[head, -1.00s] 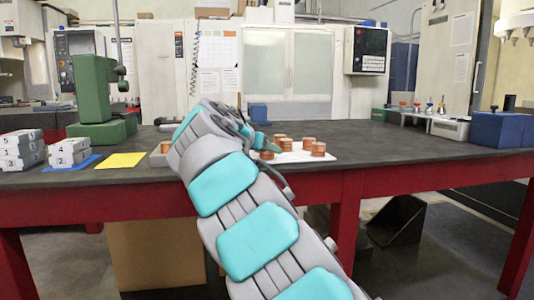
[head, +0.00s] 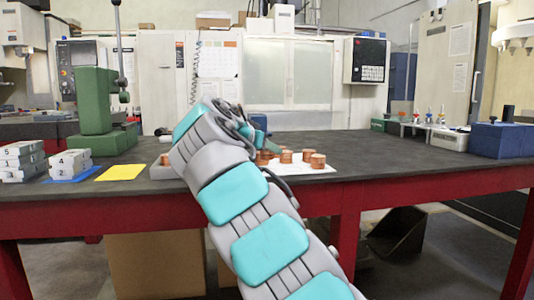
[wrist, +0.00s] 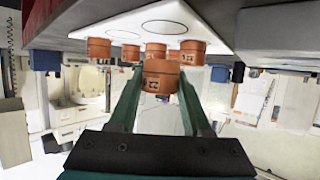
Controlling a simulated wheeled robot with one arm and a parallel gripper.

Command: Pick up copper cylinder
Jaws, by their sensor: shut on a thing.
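My gripper (wrist: 160,100) is shut on a copper cylinder (wrist: 160,78), one green finger on each side of it. The wrist picture is upside down. The held cylinder is clear of the white board (wrist: 215,14), raised above it. Several other copper cylinders stand on the board behind it, such as one at the left (wrist: 98,48) and one at the right (wrist: 193,52). In the head view, copper cylinders (head: 318,161) stand on the board (head: 318,170). There my gripper (head: 258,124) is mostly hidden behind my arm, and I cannot make out the held cylinder.
The board lies on a dark table (head: 400,160) with a red frame. A yellow sheet (head: 121,172), grey numbered blocks (head: 68,164) and a green press (head: 95,110) are at the left. A blue block (head: 497,139) is at the right.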

